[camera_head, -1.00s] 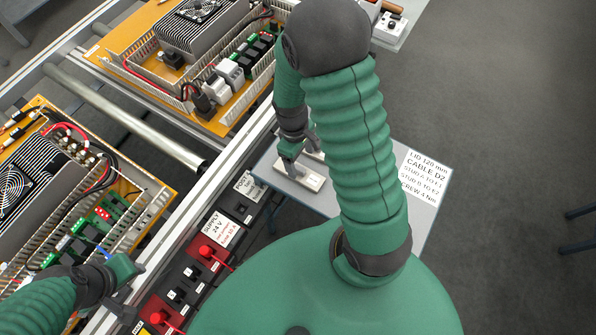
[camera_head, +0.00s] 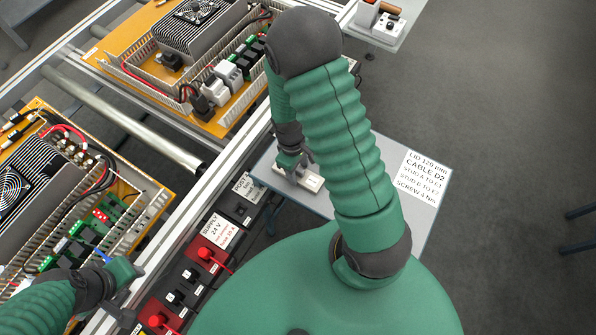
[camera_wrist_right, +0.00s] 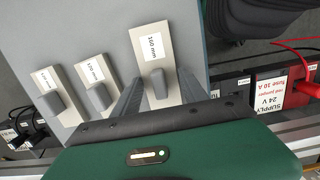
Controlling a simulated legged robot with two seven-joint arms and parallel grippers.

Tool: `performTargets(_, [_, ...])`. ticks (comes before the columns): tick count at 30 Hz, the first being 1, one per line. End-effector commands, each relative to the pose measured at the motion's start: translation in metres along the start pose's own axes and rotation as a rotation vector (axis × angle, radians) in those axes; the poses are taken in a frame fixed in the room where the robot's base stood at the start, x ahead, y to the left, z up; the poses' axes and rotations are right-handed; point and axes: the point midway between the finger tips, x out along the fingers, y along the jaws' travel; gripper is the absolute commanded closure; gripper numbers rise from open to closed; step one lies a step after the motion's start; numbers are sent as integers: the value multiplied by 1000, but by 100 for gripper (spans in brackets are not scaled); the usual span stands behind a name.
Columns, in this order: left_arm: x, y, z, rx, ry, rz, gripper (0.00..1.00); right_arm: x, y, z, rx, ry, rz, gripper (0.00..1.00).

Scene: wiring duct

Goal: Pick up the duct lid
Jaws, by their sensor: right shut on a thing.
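Three pale duct lids with grey knobs and printed labels show in the right wrist view: a largest one (camera_wrist_right: 153,48), a middle one (camera_wrist_right: 85,75) and a left one (camera_wrist_right: 42,80). My right gripper (camera_wrist_right: 157,92) has its fingers on both sides of the largest lid's grey knob and is shut on it. I cannot tell whether that lid is clear of the table. In the head view my right gripper (camera_head: 294,164) is over the pale lids (camera_head: 309,182), partly hiding them. My left gripper (camera_head: 126,290) is at lower left; its fingers are unclear.
The lids' grey side table (camera_head: 345,160) carries a printed instruction sheet (camera_head: 416,179). Beside it runs a rail with a red 24 V supply block (camera_head: 214,243). Orange panels (camera_head: 232,118) with wiring ducts and components are at left. Open floor lies to the right.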

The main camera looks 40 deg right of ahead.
Motion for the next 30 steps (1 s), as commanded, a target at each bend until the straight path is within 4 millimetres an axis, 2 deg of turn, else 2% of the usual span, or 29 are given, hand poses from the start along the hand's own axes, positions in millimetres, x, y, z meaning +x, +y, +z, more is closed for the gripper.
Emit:
performTargets(1, [0,0,0,0,0,0,64,0,0,-1,-1,1,0,82])
performTargets(3, [0,0,0,0,0,0,64,0,0,-1,-1,1,1,89])
performTargets(11, [0,0,0,0,0,0,64,-2,0,-1,-1,2,1,89])
performTargets(17, [-2,0,-1,0,0,0,64,-18,0,1,-1,3,1,89])
performTargets(20, [-4,0,-1,0,0,0,64,-34,0,2,0,5,2,89])
performTargets(21, [-4,0,-1,0,0,0,64,-38,-2,4,-1,4,1,89])
performTargets(30, [-2,0,0,0,0,0,64,-37,-64,40,-6,0,0,89])
